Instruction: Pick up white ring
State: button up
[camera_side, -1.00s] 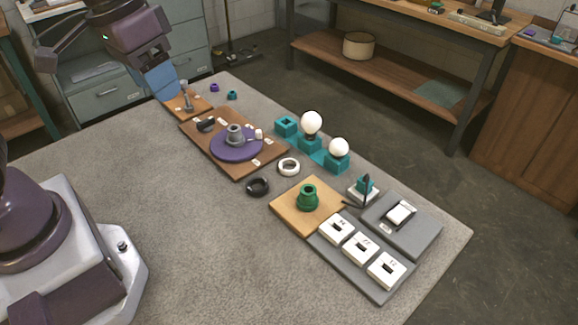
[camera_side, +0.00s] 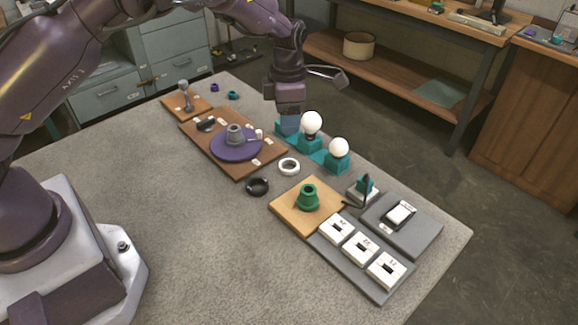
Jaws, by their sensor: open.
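The white ring (camera_side: 289,173) lies flat on the grey table, between the brown board and the tan board. A black ring (camera_side: 257,187) lies to its left and a little nearer the camera. My gripper (camera_side: 288,128) is above and behind the white ring in the picture, pointing down near the teal bulb holders. It is open, with nothing seen in it. The white ring is fully visible.
Two white bulbs stand upright in teal holders (camera_side: 337,165) right of my gripper. A brown board (camera_side: 228,172) bears a purple disc (camera_side: 237,149). A tan board (camera_side: 290,218) bears a green part (camera_side: 307,196).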

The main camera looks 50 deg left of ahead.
aim_at(287, 162)
notch_tip(287, 162, down, 13)
jog(key=shift+s+f+n, duration=0.1)
jog(key=shift+n, duration=1.1)
jog(key=c, duration=0.6)
